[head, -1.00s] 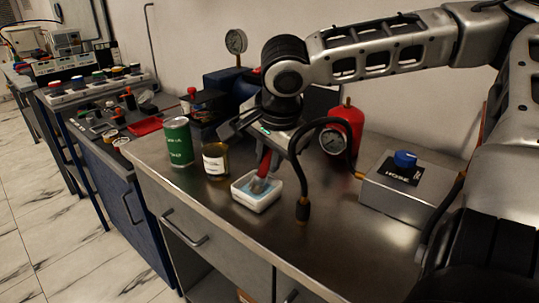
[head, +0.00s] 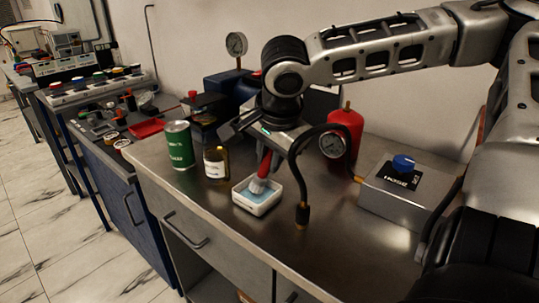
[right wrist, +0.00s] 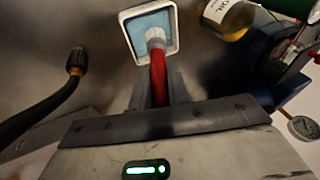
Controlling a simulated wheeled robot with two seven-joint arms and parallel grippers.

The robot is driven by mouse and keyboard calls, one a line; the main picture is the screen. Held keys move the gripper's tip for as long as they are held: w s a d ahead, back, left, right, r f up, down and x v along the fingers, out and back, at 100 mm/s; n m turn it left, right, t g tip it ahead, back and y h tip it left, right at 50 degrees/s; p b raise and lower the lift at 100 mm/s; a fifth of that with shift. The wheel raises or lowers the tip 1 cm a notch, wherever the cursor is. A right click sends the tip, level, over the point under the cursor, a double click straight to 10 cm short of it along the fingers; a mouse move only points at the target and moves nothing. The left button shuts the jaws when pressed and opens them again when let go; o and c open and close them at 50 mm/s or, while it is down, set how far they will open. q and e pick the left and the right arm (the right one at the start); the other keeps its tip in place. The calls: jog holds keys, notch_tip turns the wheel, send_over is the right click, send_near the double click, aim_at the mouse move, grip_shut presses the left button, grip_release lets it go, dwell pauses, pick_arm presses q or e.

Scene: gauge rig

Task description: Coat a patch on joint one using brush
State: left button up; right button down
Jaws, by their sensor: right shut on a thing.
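My right gripper (head: 268,148) is shut on the red handle of a brush (head: 266,164), which points down. Its pale bristles (head: 258,186) are over or in a small white square dish (head: 262,207) holding light blue liquid. In the right wrist view the red handle (right wrist: 158,80) runs from between the fingers (right wrist: 160,92) to the bristles inside the dish (right wrist: 130,50). I cannot tell whether the bristles touch the liquid. A black hose with a brass end (head: 302,214) hangs right of the dish. I cannot tell which part is joint one. My left gripper is out of view.
An oil jar (head: 216,166) and a green can (head: 180,146) stand left of the dish. A red cylinder with a gauge (head: 346,130) and a grey hose box with a blue knob (head: 403,163) stand right. The counter's front edge (head: 235,245) is clear.

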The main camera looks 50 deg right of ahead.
notch_tip(320, 180, up, 3)
jog(key=p, duration=0.2)
jog(key=shift+r+p, duration=0.2)
jog(key=shift+p, duration=0.1)
notch_tip(320, 180, up, 2)
jog(key=shift+p, duration=0.95)
jog(key=shift+r, duration=0.3)
pick_arm(q)
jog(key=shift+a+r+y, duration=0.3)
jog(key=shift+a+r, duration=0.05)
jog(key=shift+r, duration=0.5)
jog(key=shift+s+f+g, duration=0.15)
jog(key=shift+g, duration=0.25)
jog(key=shift+p, duration=0.3)
